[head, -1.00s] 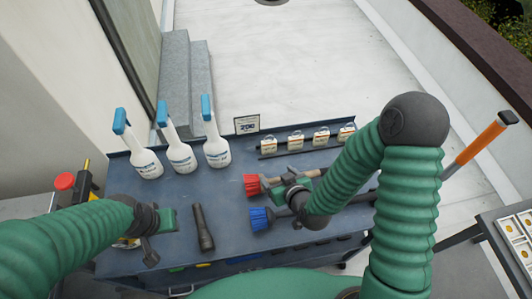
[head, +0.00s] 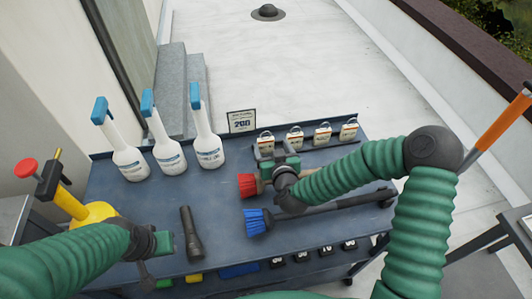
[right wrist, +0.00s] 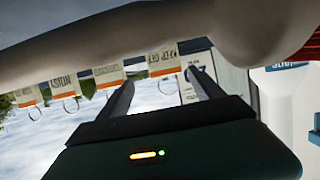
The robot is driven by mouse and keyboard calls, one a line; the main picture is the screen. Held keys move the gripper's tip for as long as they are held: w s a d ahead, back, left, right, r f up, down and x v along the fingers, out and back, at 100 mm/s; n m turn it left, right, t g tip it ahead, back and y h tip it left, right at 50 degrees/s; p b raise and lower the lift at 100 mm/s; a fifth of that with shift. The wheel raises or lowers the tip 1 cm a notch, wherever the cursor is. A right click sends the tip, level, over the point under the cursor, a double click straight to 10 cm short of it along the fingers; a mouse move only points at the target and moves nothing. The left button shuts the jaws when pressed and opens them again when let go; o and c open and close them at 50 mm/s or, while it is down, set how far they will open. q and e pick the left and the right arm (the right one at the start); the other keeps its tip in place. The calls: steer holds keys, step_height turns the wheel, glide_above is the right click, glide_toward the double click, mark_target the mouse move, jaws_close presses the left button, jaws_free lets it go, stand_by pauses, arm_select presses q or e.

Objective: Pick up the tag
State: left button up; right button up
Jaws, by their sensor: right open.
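Several small white tags with metal rings stand in a row on a rack at the back of the cart: the leftmost tag (head: 266,140), then a second tag (head: 295,137), a third (head: 322,133) and the rightmost (head: 349,129). My right gripper (head: 268,156) is open, just in front of the leftmost tag. In the right wrist view its fingers (right wrist: 160,78) are apart, with a lettered tag (right wrist: 162,62) showing beyond the gap between them. I see nothing held. My left gripper (head: 160,243) is over the cart's front left; its jaws are unclear.
On the blue cart (head: 225,215), spray bottles (head: 167,155) stand at the back left, beside a small sign (head: 242,121). A flashlight (head: 190,233), a red brush (head: 247,184) and a blue brush (head: 257,221) lie in front. A yellow pump sprayer (head: 92,212) is at left.

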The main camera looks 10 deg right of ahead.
mark_target(266, 142)
arm_select(q)
steer(key=b+x, duration=0.2)
steer(key=x, duration=0.1)
steer(key=shift+s+a+b, duration=0.1)
steer(key=shift+s+b, duration=0.3)
arm_select(e)
steer(key=x, duration=0.3)
steer(key=a+x, duration=0.1)
steer(key=x, duration=0.1)
steer(key=shift+f, duration=0.15)
arm_select(q)
steer(key=shift+f, duration=0.1)
arm_select(e)
steer(key=shift+w, duration=0.25)
arm_select(q)
steer(key=shift+w, duration=0.1)
arm_select(e)
steer(key=shift+c, duration=1)
steer(key=c, duration=1.3)
